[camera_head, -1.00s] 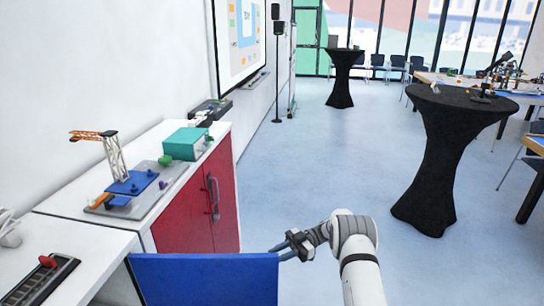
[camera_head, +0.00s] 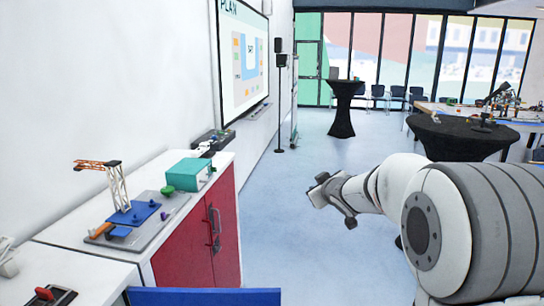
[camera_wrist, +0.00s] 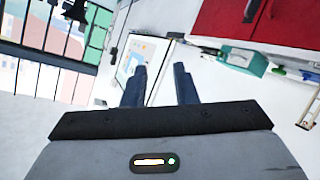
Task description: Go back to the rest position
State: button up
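My gripper (camera_head: 318,190) is in mid-air over the blue floor, to the right of the red-fronted cabinet. In the wrist view my gripper (camera_wrist: 160,84) has its two dark fingers apart, with nothing held between them. The orange and white crane model (camera_head: 115,180) stands on a grey board on the cabinet's white top, well left of my gripper. A blue plate (camera_head: 134,213) lies at its foot. My arm is raised and fills the lower right of the head view.
A teal box (camera_head: 188,175) and a green piece (camera_head: 168,190) sit by the crane on the red cabinet (camera_head: 190,253). A blue chair back (camera_head: 205,297) is at the bottom edge. A black-draped table (camera_head: 462,138) stands behind my arm. The floor between is clear.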

jog(key=s+d+f+m+g+h, duration=0.1)
jog(key=s+d+m+g+h, duration=0.15)
jog(key=s, duration=0.75)
jog(key=s+d+f+m+g+h, duration=0.2)
jog(key=s+m, duration=0.1)
jog(key=s, duration=0.7)
jog(key=s+a+f+m+g+y, duration=0.1)
jog(key=s+f+g, duration=0.1)
jog(key=s, duration=0.8)
jog(key=s+a+f+m+g+y, duration=0.1)
jog(key=s+a+f+g, duration=0.1)
jog(key=s, duration=0.8)
notch_tip(320, 180, down, 2)
jog(key=shift+g, duration=0.85)
jog(key=shift+w, duration=0.1)
